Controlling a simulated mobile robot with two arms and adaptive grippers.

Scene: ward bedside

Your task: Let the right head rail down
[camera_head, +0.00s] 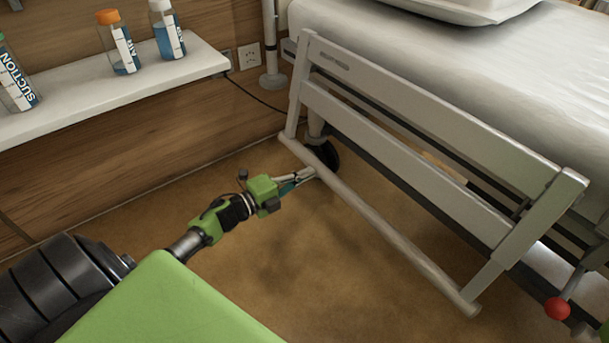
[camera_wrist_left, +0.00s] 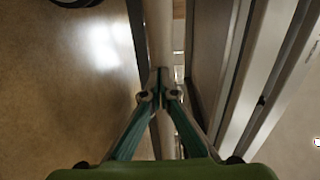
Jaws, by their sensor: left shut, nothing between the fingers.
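The head rail (camera_head: 420,165) is a pale grey frame with two flat bars, end posts and a round lower tube. It stands along the near side of the bed (camera_head: 500,70). Its top bar is near mattress height and its lower tube is above the floor. My left gripper (camera_head: 308,173) is shut and empty, its fingertips at the far part of the lower tube. In the left wrist view the closed fingertips (camera_wrist_left: 160,96) overlap the tube (camera_wrist_left: 159,35); I cannot tell whether they touch it. A red knob (camera_head: 557,308) sits below the rail's near end. My right gripper is not in view.
A white shelf (camera_head: 120,92) with several bottles is on the wooden wall at the left. A pole (camera_head: 271,45) stands near the bed's far corner. A dark caster wheel (camera_head: 323,157) is behind the rail. The brown floor (camera_head: 290,260) is clear.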

